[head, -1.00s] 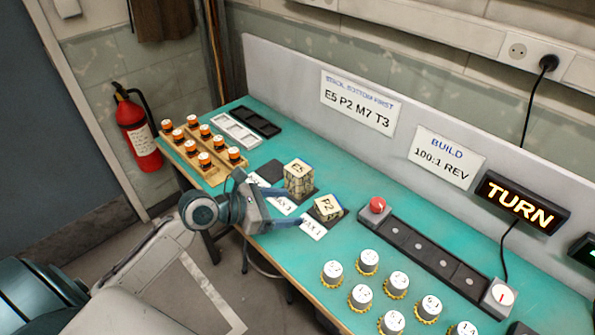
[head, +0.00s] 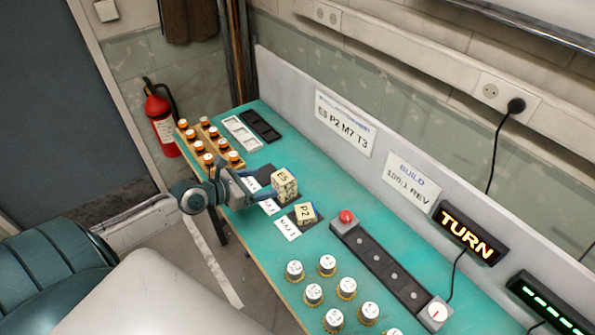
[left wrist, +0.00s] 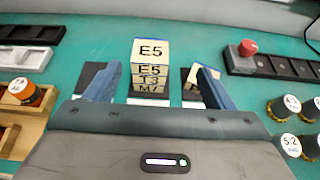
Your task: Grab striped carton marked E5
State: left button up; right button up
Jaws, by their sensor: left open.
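The striped carton marked E5 (head: 285,177) tops a short stack on a dark pad. In the left wrist view E5 (left wrist: 151,51) sits over layers labelled T3 (left wrist: 151,79) and M7 (left wrist: 151,88). My left gripper (head: 268,191) is open in front of the stack. In the left wrist view its fingers (left wrist: 157,84) stand left and right of the stack, with a gap on each side. A carton marked P2 (head: 305,214) stands on the neighbouring pad; the right finger partly hides it in the left wrist view. My right gripper is not in view.
A wooden rack (head: 230,167) of orange-banded bottles and white and black trays (head: 260,126) lie beyond the stack. White-topped knobs (head: 346,286) and a dark strip with a red button (head: 346,217) lie to the right. An upright panel (head: 300,90) backs the bench.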

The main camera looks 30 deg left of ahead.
aim_at(283, 176)
pick_arm(q)
jog(key=w, duration=0.1)
jog(key=w+f, duration=0.2)
jog(key=w, duration=0.1)
jog(key=shift+d+b, duration=0.25)
jog(key=shift+b, duration=0.1)
jog(key=shift+w+d+f, duration=0.15)
jog(key=shift+w+d, duration=0.1)
jog(key=shift+w+d+f, duration=0.1)
jog(key=shift+w+d, duration=0.05)
jog(key=shift+w, duration=0.15)
jog(key=x, duration=0.4)
jog(key=shift+w+a+f+p, duration=0.15)
jog(key=shift+a+f+p, duration=0.05)
jog(key=shift+a+p, duration=0.15)
jog(key=shift+w+d+f, duration=0.15)
jog(key=shift+w+d, duration=0.05)
jog(key=shift+w, duration=0.05)
jog(key=shift+s, duration=0.1)
jog(key=c, duration=1.1)
jog(key=shift+o, duration=0.2)
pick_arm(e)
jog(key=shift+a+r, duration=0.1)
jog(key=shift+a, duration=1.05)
